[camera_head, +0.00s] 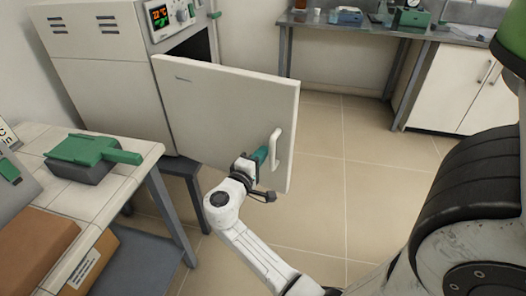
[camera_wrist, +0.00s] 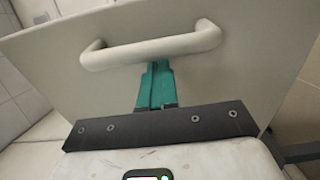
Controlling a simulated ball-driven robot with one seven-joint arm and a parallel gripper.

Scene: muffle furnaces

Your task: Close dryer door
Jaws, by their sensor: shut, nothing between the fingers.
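The dryer (camera_head: 110,60) stands at the upper left in the head view, with a lit display on its front panel. Its white door (camera_head: 220,110) stands wide open, swung out to the right. The door's white bar handle (camera_head: 274,148) is near its right edge. In the wrist view the handle (camera_wrist: 150,48) crosses above the fingers, with the door (camera_wrist: 235,80) behind it. My gripper (camera_head: 262,155) is at the door's outer face, close beside the handle. Its teal fingers (camera_wrist: 157,68) are shut and empty, with tips just below the handle bar. I cannot tell whether they touch the door.
A tiled bench (camera_head: 60,200) at the left holds a green-and-grey device (camera_head: 90,155). A metal table (camera_head: 350,27) and a white cabinet (camera_head: 455,90) stand at the back. The tiled floor (camera_head: 335,150) right of the door is clear.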

